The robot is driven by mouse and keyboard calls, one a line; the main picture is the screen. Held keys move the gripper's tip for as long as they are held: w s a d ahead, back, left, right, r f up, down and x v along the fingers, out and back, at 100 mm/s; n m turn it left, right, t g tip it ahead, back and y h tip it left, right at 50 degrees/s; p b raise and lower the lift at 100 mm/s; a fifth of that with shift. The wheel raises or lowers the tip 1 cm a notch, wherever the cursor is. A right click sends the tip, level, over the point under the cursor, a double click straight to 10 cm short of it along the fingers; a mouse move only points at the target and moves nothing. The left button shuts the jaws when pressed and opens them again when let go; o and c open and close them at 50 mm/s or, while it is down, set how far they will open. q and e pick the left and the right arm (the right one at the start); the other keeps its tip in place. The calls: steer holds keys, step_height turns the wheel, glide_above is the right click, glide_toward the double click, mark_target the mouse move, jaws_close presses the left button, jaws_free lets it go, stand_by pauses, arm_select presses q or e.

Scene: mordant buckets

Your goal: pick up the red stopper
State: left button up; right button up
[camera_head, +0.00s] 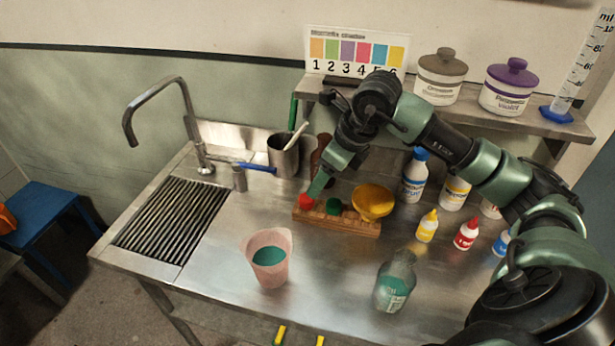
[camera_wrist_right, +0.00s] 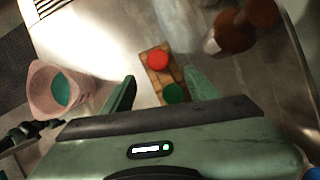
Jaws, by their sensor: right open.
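The red stopper (camera_head: 306,201) sits at the left end of a wooden rack (camera_head: 345,227) on the steel worktop. In the right wrist view the red stopper (camera_wrist_right: 157,60) lies just beyond the fingertips, between their lines. My right gripper (camera_head: 318,188) reaches down from above, right over the red stopper, and partly hides that end of the rack. A green stopper (camera_head: 333,206) stands beside the red one on the rack. My left gripper is not in view.
A yellow bowl-like piece (camera_head: 373,202) is at the rack's right end. A brown bottle (camera_wrist_right: 235,30) stands close behind. A pink beaker (camera_head: 270,262) and a clear bottle (camera_head: 394,285) stand in front. Small dropper bottles (camera_head: 427,226) are to the right. The shelf (camera_head: 455,117) runs behind.

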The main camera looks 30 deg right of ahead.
mark_target(307, 204)
steer(key=shift+w+a+f+p, duration=0.1)
steer(key=shift+w+f+p, duration=0.2)
steer(key=shift+w+f, duration=0.25)
steer(key=shift+a+f, duration=0.2)
steer(key=shift+f, duration=0.2)
steer(key=shift+a+f+p, duration=0.15)
steer(key=shift+f+p, duration=0.15)
steer(key=shift+p, duration=0.1)
steer(key=p+x, duration=0.1)
steer(key=x, duration=0.2)
steer(key=shift+w+a+f+p, duration=0.1)
steer(key=shift+w+f+p, duration=0.1)
steer(key=shift+f+p, duration=0.15)
steer(key=shift+w+f, duration=0.15)
steer(key=shift+f, duration=0.3)
steer(key=c, duration=1)
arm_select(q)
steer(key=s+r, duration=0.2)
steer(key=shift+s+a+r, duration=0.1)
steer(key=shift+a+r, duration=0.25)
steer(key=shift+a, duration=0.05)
arm_select(e)
jaws_close()
steer(key=shift+r, duration=0.1)
